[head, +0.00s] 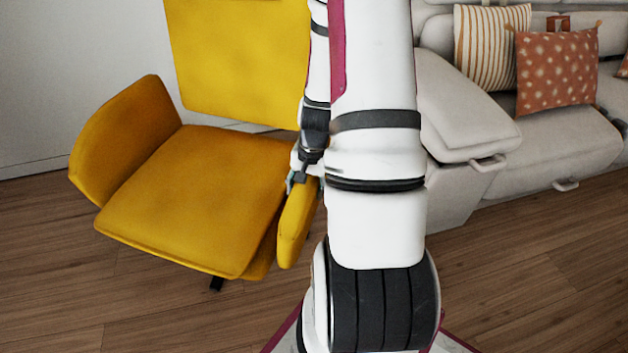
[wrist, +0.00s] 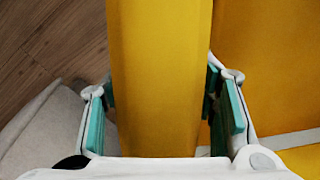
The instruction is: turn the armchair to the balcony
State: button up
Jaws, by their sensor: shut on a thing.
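The yellow armchair (head: 195,190) stands at the left in the head view, with its seat facing toward the front and its backrest (head: 240,55) behind. Its right-hand armrest (head: 295,225) is partly hidden behind my arm. My gripper (head: 303,180) is at that armrest, mostly hidden by my arm in the head view. In the wrist view the armrest (wrist: 158,75) runs between the two teal-padded fingers of my gripper (wrist: 160,110), which is shut on it. The balcony is not visible in these frames.
A light grey sofa (head: 465,130) stands close on the right, with a striped cushion (head: 490,45) and a dotted orange cushion (head: 556,68). A white wall (head: 80,70) is behind the chair at left. Wooden floor (head: 60,290) is clear at front left.

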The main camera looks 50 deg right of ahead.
jog(key=shift+a, duration=0.25)
jog(key=o, duration=1.7)
jog(key=shift+d+r, duration=0.1)
jog(key=shift+r, duration=0.4)
jog(key=r, duration=0.3)
jog(key=s+r, duration=0.1)
jog(key=r, duration=0.7)
jog(key=shift+s+d, duration=0.2)
